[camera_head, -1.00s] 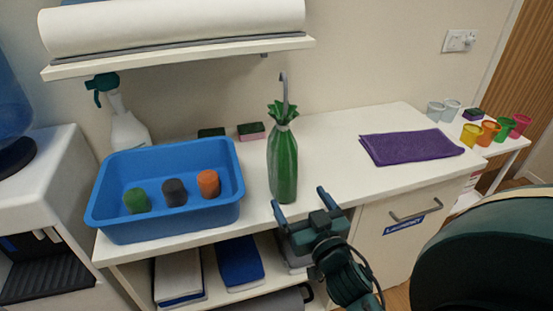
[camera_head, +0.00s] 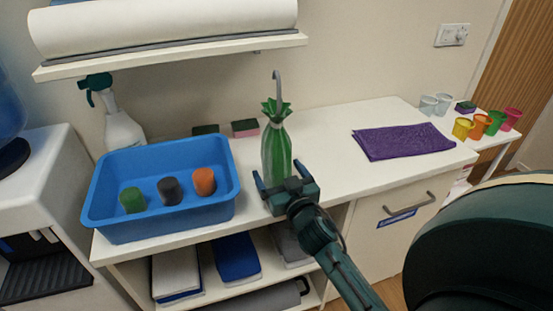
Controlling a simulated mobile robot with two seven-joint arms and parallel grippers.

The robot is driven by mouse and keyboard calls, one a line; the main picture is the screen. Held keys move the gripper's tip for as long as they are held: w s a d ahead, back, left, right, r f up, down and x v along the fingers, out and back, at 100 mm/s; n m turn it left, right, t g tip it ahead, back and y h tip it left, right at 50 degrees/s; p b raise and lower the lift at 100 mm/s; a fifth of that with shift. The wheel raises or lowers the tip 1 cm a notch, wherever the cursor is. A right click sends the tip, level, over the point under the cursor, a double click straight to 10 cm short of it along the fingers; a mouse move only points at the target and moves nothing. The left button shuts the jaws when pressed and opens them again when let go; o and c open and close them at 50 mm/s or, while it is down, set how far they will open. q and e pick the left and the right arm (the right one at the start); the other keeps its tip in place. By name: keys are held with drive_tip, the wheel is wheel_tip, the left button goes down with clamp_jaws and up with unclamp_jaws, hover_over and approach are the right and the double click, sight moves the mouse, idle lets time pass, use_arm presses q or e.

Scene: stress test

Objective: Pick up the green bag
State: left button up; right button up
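The green bag (camera_head: 276,145) stands upright on the white counter. Its top is gathered into a ruffle, and a thin grey hook-shaped piece rises above it. My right gripper (camera_head: 278,172) comes in from the lower right and is at the lower part of the bag, on its near side. Its two fingers are spread, one toward each side of the bag. They look open, and I cannot tell whether they touch it. The gripper hides the base of the bag. My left gripper is not in view.
A blue tub (camera_head: 105,215) with three coloured cylinders is left of the bag. Sponges (camera_head: 245,128) lie behind. A folded purple cloth (camera_head: 404,141) lies to the right, with bare counter between. A shelf with a paper roll (camera_head: 165,25) overhangs the back left.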

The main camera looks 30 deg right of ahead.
drive_tip(key=c, duration=1.2)
